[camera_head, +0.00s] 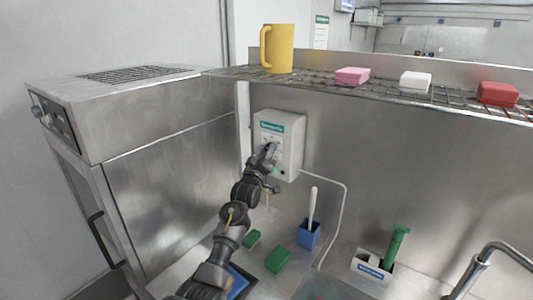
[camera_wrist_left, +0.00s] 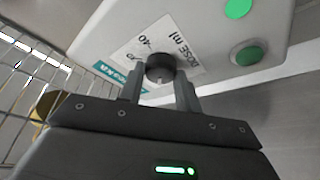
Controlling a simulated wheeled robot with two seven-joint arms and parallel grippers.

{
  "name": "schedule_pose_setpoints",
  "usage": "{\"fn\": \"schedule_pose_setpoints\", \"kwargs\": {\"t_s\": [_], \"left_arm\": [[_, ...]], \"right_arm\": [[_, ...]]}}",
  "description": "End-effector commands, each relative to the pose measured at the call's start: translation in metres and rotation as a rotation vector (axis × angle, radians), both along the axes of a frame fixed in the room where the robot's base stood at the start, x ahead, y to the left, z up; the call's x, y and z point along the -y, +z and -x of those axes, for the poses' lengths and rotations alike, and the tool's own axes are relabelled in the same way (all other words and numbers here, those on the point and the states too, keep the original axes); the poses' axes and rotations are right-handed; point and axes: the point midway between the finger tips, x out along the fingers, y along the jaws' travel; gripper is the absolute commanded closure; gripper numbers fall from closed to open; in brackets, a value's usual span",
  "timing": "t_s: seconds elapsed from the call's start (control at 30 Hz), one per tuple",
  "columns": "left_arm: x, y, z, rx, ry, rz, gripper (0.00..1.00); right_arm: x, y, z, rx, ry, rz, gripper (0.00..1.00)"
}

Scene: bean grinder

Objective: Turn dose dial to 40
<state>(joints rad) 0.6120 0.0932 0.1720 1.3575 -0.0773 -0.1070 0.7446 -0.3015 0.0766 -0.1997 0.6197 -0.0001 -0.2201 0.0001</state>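The dose dial (camera_wrist_left: 160,67) is a round black knob on a white plate marked "DOSE ml", with "40" printed beside it in the left wrist view. It is on the front of a white wall box (camera_head: 290,135). My left gripper (camera_wrist_left: 160,88) has one finger on each side of the dial, with the fingertips close to its rim. Whether they press on it cannot be told. In the camera_head view my left gripper (camera_head: 270,153) is at the box front and hides the dial. My right gripper is not in view.
A wire shelf (camera_head: 330,84) above holds a yellow mug (camera_head: 280,50) and several blocks. Below are a blue holder (camera_head: 309,235), green sponges (camera_head: 278,260) and a tap (camera_head: 490,255). A steel machine (camera_head: 150,130) stands left.

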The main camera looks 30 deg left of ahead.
Motion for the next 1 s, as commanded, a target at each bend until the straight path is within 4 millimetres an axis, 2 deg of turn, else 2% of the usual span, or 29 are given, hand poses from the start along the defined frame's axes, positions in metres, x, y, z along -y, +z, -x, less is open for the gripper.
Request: {"fn": "schedule_pose_setpoints", "kwargs": {"t_s": [0.1,0.47,1.0], "left_arm": [[0.0,0.0,0.0,-0.001,0.001,0.0,0.89],[-0.001,-0.004,0.0,0.009,0.0,-0.078,0.89],[-0.004,-0.007,0.0,0.075,0.001,-0.54,0.89]], "right_arm": [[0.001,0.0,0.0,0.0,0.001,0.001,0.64],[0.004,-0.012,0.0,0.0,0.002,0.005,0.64],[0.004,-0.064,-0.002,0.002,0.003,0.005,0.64]]}}
